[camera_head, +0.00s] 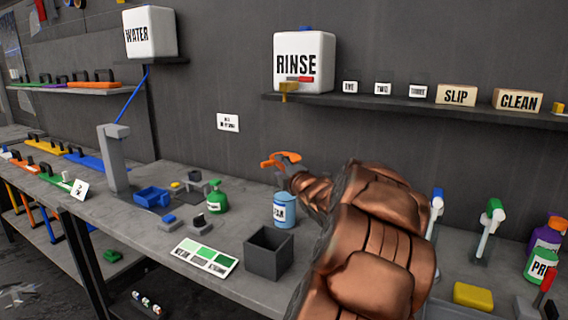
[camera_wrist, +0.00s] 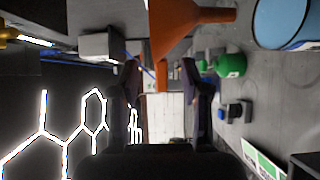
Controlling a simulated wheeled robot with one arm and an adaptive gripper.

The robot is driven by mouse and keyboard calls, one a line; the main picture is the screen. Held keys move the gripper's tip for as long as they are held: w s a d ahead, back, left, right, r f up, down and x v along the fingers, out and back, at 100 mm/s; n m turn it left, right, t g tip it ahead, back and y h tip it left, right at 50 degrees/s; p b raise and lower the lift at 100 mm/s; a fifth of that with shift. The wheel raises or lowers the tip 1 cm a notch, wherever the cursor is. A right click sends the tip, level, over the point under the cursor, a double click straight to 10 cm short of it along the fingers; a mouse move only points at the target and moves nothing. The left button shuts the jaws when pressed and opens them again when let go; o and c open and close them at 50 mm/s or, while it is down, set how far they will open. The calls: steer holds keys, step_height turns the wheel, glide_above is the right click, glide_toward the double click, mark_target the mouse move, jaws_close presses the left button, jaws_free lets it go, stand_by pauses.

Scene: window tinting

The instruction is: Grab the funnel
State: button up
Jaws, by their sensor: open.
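The orange funnel (camera_head: 280,158) shows at the end of my arm in the head view, above the worktable and next to the blue can. In the wrist view, the funnel (camera_wrist: 185,22) fills the upper middle, just beyond my fingertips. A narrow orange piece shows between the two dark fingers there. My gripper (camera_wrist: 167,72) is open, one finger on each side of that piece; I cannot tell if either touches it. In the head view my gripper (camera_head: 286,172) is partly hidden behind the funnel and my arm.
The blue can (camera_head: 286,212) stands close below my gripper. A green bottle (camera_head: 217,198), a blue bin (camera_head: 151,197) and a dark open box (camera_head: 268,255) stand on the worktable. A shelf (camera_head: 420,110) with the RINSE container (camera_head: 304,50) is on the wall behind.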

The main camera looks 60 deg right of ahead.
mark_target(274, 163)
steer(key=p+x, duration=0.1)
steer(key=x, duration=0.2)
steer(key=shift+w+a, duration=0.2)
steer(key=shift+x, duration=0.9)
jaws_close()
